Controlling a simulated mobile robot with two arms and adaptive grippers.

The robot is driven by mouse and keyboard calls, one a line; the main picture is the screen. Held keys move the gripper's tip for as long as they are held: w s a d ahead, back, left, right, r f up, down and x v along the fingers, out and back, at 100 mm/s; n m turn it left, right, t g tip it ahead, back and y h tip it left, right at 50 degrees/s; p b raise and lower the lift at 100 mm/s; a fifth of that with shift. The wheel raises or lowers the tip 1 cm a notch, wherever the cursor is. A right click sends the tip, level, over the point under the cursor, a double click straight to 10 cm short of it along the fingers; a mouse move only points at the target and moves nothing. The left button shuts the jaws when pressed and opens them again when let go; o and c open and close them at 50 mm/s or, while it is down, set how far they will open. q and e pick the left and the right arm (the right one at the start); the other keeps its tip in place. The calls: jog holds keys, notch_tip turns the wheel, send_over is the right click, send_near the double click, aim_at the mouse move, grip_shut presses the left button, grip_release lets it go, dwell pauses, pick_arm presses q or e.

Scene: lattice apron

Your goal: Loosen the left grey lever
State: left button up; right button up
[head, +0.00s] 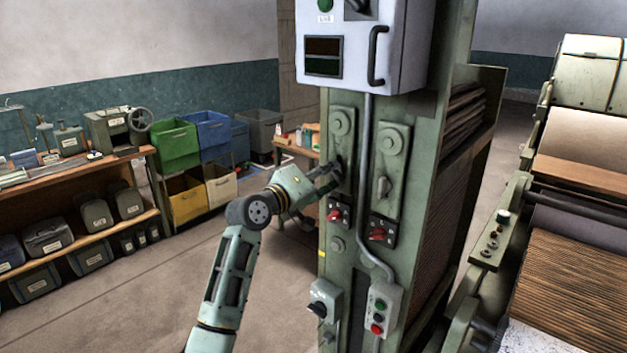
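My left gripper (332,170) reaches in from the left to the lower part of the left upright plate (341,121) on the green machine column. It is at the spot where the left grey lever would sit, matching the right grey lever (384,187) on the plate beside it. The left lever is hidden or merges with the dark fingers, so I cannot tell whether they touch it. My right gripper is not in view.
Red switches (337,214) and (378,233) sit just below the plates. A grey conduit (367,190) runs down beside them from the white control box (350,50). A push-button box (382,308) is lower down. Shelves, bins (177,146) and open floor lie left.

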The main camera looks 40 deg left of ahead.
pick_arm(q)
jog(key=s, duration=1.1)
jog(key=shift+a, duration=0.4)
